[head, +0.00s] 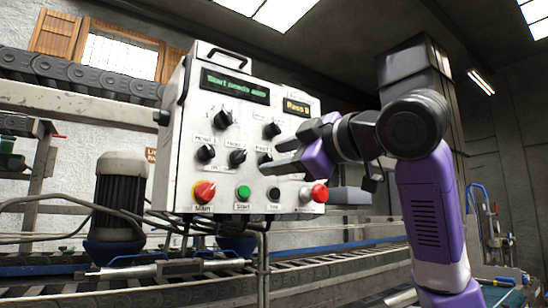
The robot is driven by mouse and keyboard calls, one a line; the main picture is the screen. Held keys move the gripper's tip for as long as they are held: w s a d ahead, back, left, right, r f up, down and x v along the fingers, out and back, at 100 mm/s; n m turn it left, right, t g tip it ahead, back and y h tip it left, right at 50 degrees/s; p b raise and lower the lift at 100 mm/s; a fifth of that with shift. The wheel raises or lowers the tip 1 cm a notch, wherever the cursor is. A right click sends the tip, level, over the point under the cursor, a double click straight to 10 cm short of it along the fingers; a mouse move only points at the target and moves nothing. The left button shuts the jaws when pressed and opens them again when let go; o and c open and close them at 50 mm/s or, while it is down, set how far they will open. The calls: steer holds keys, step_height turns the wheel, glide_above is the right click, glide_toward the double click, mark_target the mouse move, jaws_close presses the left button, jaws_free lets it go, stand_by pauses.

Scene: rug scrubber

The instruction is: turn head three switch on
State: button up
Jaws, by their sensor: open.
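The control box (172,150) is a white cabinet hung over the conveyor. Its middle row has three black rotary switches with small labels: the left one (206,153), the middle one (238,157) and the right one (264,158). The labels are blurred; by its place, the right one seems to be the head three switch. My gripper (270,157) is open, with its two grey fingers pointing left at that right switch. The fingers partly hide it, so its setting and any contact cannot be told.
Above are a larger knob (222,117), another knob (271,130), a green display (235,85) and an amber one (297,106). Below are a red main knob (204,192), a green start button (243,192), a black button (274,194) and a red mushroom button (319,194).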

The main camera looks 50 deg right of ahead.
steer(key=shift+w+d, duration=0.2)
steer(key=shift+w, duration=0.65)
jaws_close()
